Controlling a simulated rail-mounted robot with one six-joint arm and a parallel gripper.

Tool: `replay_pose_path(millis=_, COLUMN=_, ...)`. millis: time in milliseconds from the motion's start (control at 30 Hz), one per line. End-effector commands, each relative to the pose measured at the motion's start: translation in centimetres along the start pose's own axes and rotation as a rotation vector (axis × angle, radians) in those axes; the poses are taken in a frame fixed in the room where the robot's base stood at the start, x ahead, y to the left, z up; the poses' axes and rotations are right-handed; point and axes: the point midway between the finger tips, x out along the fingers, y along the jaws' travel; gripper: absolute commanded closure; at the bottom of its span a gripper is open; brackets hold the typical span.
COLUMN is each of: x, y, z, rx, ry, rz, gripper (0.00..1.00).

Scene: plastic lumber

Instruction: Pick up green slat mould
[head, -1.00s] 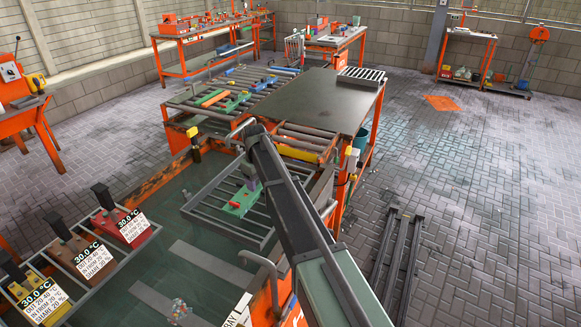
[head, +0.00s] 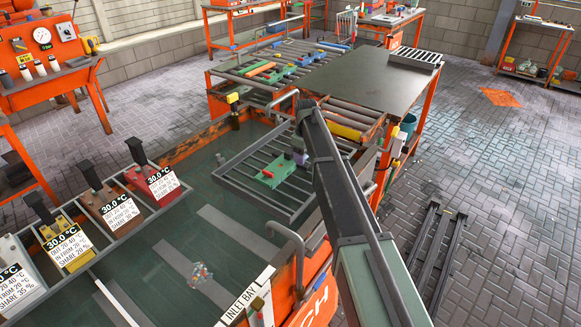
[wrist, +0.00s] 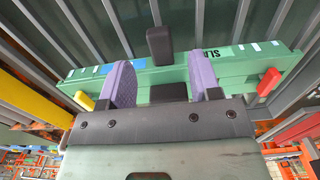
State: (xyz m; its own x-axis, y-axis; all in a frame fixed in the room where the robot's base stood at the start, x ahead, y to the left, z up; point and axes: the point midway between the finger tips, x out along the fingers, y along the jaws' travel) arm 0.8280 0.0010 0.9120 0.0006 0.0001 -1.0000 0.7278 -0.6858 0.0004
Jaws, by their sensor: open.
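The green slat mould (head: 268,178) lies on a grey slatted rack (head: 232,184) in the head view, partly hidden by my arm. In the wrist view the mould (wrist: 225,68) spans the picture, with a dark upright block (wrist: 159,43) at its middle, a blue patch, part of a dark label, a yellow tab on the left and a red tab on the right. My gripper (wrist: 162,82) is open, its two purple fingers apart over the mould's near edge. It shows small beside the mould in the head view (head: 294,157). I cannot tell whether the fingers touch the mould.
Several moulds with temperature tags (head: 112,207) stand in a rack at the left. A roller table (head: 278,66) holding coloured pieces and a dark flat table (head: 368,82) stand behind. A bent grey rail (head: 287,240) rises near the arm.

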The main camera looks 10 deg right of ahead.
Motion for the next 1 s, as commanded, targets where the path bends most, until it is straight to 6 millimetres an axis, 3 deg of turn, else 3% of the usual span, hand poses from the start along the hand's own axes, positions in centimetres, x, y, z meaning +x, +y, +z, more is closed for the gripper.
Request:
replay_pose_path(millis=33, x=1.9, y=-0.1, z=0.0, rx=0.000, ry=0.000, rz=0.000, gripper=0.43)
replay_pose_path(millis=167, x=4.3, y=-0.2, z=0.1, rx=0.000, ry=0.000, rz=0.000, gripper=0.43)
replay_pose_path(millis=433, x=4.1, y=-0.2, z=0.1, rx=0.000, ry=0.000, rz=0.000, gripper=0.44)
replay_pose_path(millis=800, x=4.1, y=-0.2, z=0.1, rx=0.000, ry=0.000, rz=0.000, gripper=1.00)
replay_pose_path(millis=1000, x=4.1, y=-0.2, z=0.1, rx=0.000, ry=0.000, rz=0.000, gripper=1.00)
